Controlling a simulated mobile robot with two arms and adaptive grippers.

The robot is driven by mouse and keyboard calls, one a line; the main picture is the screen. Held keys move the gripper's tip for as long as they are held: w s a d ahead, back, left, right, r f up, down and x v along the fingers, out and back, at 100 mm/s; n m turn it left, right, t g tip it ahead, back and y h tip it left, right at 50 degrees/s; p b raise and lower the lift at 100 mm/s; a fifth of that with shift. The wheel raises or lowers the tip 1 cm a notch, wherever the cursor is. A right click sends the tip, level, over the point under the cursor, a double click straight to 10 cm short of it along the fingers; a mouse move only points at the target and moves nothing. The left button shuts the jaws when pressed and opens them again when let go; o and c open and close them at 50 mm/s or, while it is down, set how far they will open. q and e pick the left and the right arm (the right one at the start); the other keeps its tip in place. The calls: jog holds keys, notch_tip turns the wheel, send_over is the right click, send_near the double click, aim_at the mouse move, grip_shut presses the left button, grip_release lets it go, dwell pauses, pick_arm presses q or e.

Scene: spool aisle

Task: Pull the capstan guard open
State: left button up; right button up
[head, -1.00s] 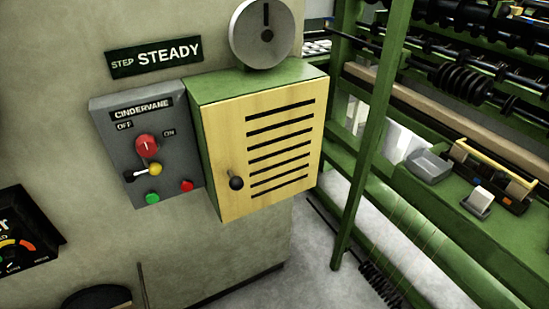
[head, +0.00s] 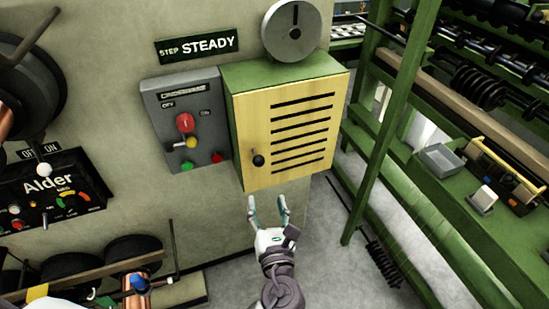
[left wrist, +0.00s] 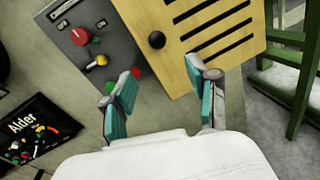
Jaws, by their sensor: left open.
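The capstan guard (head: 312,142) is a yellow slatted door on a green box (head: 285,75) fixed to the wall; it looks shut. Its black round knob (head: 258,160) sits at the door's lower left. The guard (left wrist: 215,40) and knob (left wrist: 157,40) also show in the left wrist view. My left gripper (head: 268,207) is open and empty, just below the box's lower edge and below the knob. In the left wrist view its two teal-padded fingers (left wrist: 163,95) stand apart, with the knob beyond them, not touched. My right gripper is not seen.
A grey switch panel (head: 184,120) with a red knob and a yellow-tipped lever is left of the box. A grey disc (head: 291,32) stands above it. A green machine frame (head: 395,115) rises at right. The Alder panel (head: 50,190) is at far left.

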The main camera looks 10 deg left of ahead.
aim_at(259, 166)
pick_arm(q)
jog(key=x, duration=0.4)
jog(key=p+x, duration=0.1)
jog(key=x, duration=0.3)
jog(key=r+p+x, duration=0.1)
jog(key=x, duration=0.3)
jog(key=shift+w+a, duration=0.15)
jog(key=shift+w, duration=0.1)
jog(key=shift+w+a+f, duration=0.15)
jog(key=shift+w+a, duration=0.1)
jog(key=shift+w, duration=0.4)
jog(key=shift+c, duration=0.3)
grip_shut()
